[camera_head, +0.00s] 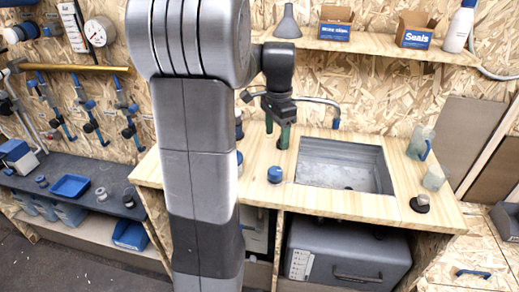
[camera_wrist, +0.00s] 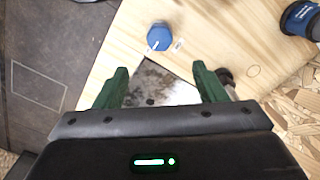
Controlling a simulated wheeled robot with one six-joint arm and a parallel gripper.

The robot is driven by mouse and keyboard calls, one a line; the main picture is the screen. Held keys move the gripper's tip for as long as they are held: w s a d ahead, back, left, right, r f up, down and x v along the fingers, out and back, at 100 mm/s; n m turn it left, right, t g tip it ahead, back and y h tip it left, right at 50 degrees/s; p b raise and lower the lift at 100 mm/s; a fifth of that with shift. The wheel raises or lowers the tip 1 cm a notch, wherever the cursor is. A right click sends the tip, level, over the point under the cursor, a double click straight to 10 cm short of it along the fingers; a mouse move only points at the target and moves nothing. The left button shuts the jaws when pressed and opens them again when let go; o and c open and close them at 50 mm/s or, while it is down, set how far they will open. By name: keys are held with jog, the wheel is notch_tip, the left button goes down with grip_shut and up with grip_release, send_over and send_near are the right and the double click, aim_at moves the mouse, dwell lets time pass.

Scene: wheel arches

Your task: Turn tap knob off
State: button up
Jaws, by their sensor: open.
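The blue round tap knob (camera_head: 275,174) sits on the wooden counter, left of the sink (camera_head: 345,165). In the wrist view the knob (camera_wrist: 159,37) lies beyond my fingertips, with a pale pointer mark and small pale labels beside it. The tap spout (camera_head: 318,100) with a blue tip reaches over the back of the sink; its base is hidden behind my gripper. My gripper (camera_head: 277,133) is above the counter, behind the knob in the head view. In the wrist view its green fingers (camera_wrist: 160,74) are spread, empty and apart from the knob.
A clear jug (camera_head: 420,143) and cup (camera_head: 434,178) stand right of the sink, with a dark round item (camera_head: 420,203) in front. A blue-and-dark object (camera_wrist: 302,18) stands on the counter in the wrist view. Counter around the knob is clear.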

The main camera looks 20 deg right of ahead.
aim_at(275, 170)
notch_tip(275, 170, down, 14)
jog(key=shift+s+r, duration=0.1)
jog(key=shift+r, duration=0.05)
dwell(0.3)
jog(key=c, duration=1)
jog(key=shift+o, duration=0.2)
jog(key=shift+d, duration=0.1)
